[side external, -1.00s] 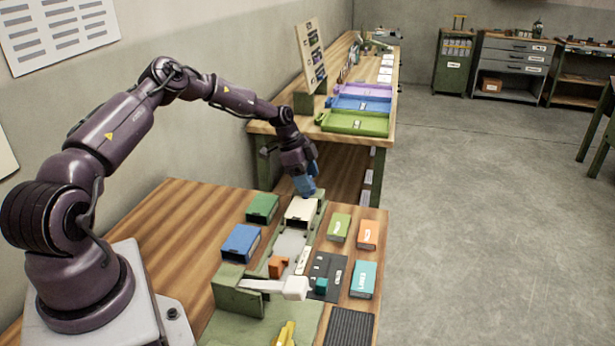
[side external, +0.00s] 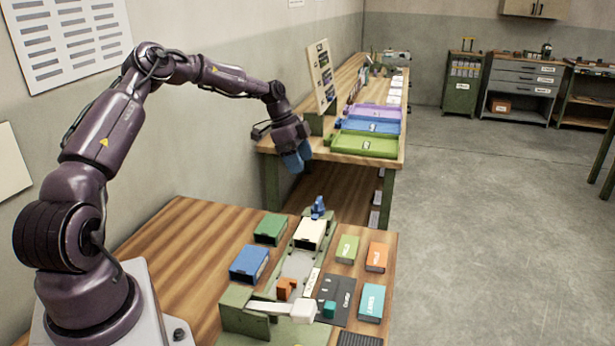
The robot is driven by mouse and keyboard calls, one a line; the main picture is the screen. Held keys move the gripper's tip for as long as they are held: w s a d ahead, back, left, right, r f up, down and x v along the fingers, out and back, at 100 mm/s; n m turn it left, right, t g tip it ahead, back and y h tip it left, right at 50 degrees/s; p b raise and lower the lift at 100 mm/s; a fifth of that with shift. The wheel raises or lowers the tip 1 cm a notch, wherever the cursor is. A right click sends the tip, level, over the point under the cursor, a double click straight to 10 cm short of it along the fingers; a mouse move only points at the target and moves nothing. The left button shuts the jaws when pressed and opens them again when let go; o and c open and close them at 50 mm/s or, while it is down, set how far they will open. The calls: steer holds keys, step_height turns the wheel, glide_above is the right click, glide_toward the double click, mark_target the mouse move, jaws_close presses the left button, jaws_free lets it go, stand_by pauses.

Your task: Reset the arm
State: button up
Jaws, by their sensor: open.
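My gripper (side external: 297,162) has blue fingertips. It hangs in the air above the far edge of the near table, in front of the back bench, and holds nothing that I can see. Below it, a small blue piece (side external: 318,207) stands at the far end of the green fixture, just behind a cream block (side external: 310,232). The gripper is clear of both.
Green (side external: 270,229) and blue (side external: 249,263) blocks lie left of the fixture. Light green (side external: 347,249), orange (side external: 376,257) and teal (side external: 371,302) blocks lie right. A white-ended lever (side external: 302,311) crosses the front. The back bench (side external: 350,160) holds coloured trays (side external: 365,145). The near table's left side is clear.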

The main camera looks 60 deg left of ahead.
steer(key=shift+s+a+r, duration=0.2)
steer(key=shift+r, duration=0.45)
